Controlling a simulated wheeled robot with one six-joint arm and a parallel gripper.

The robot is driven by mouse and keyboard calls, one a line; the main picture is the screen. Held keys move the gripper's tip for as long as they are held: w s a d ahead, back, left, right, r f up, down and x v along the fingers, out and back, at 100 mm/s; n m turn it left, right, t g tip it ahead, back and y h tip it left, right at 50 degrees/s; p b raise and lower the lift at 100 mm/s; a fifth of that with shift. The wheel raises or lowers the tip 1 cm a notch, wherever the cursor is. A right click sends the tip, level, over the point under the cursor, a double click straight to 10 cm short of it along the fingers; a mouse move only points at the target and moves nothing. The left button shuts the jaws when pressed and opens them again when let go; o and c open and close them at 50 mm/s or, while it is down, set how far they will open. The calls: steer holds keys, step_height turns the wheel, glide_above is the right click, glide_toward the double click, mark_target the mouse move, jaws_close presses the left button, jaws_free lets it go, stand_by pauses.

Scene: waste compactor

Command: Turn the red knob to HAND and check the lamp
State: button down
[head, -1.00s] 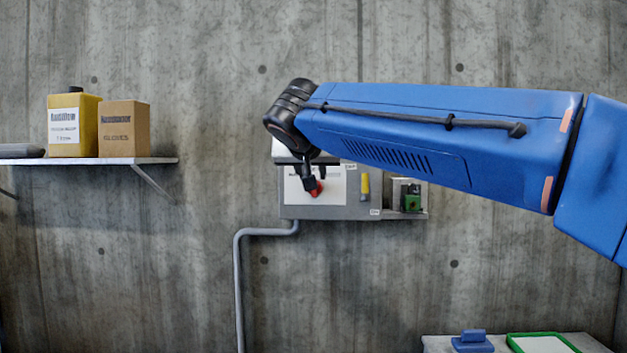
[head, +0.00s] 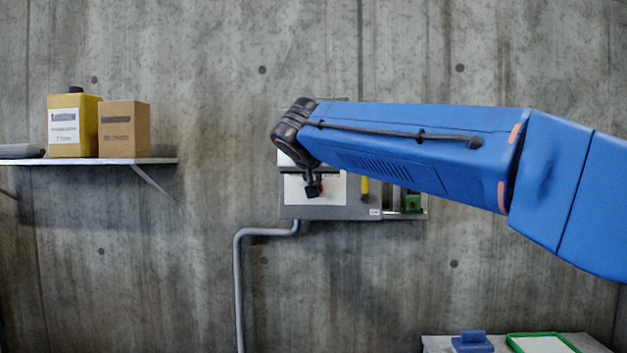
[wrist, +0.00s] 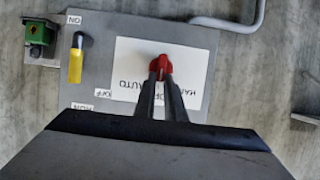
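The red knob (wrist: 161,66) is on a white label plate (wrist: 205,65) on a grey wall-mounted panel (wrist: 115,30). The wrist view is upside down, with partly covered words beginning "HAN", "OF" and "AUTO" below the knob. My gripper (wrist: 160,76) has its two dark fingers at the knob, a narrow gap between them. Whether the tips press on it or are just in front is unclear. In the head view my gripper (head: 313,190) covers most of the knob (head: 320,187). The knob's exact setting is hidden. I see no lamp for certain.
A yellow handle (wrist: 76,62) marked ON and OFF is beside the plate, with a green part (wrist: 38,33) in a bracket beyond it. A grey conduit (head: 240,270) runs down the wall. A shelf (head: 165,160) with a yellow jug and carton is left.

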steer(key=shift+a+f, duration=0.1)
steer(key=n+h, duration=0.1)
steer(key=n, duration=0.1)
steer(key=a+n+h, duration=0.1)
steer(key=n, duration=0.1)
steer(key=f+n+h, duration=0.1)
steer(key=n+h, duration=0.1)
steer(key=shift+w+a, duration=0.1)
steer(key=shift+a, duration=0.25)
stand_by(0.4)
stand_by(0.3)
steer(key=c, duration=1.8)
jaws_free()
steer(key=shift+t, duration=0.3)
steer(key=shift+r, duration=0.1)
steer(key=v, duration=1.7)
steer(key=shift+a, duration=0.25)
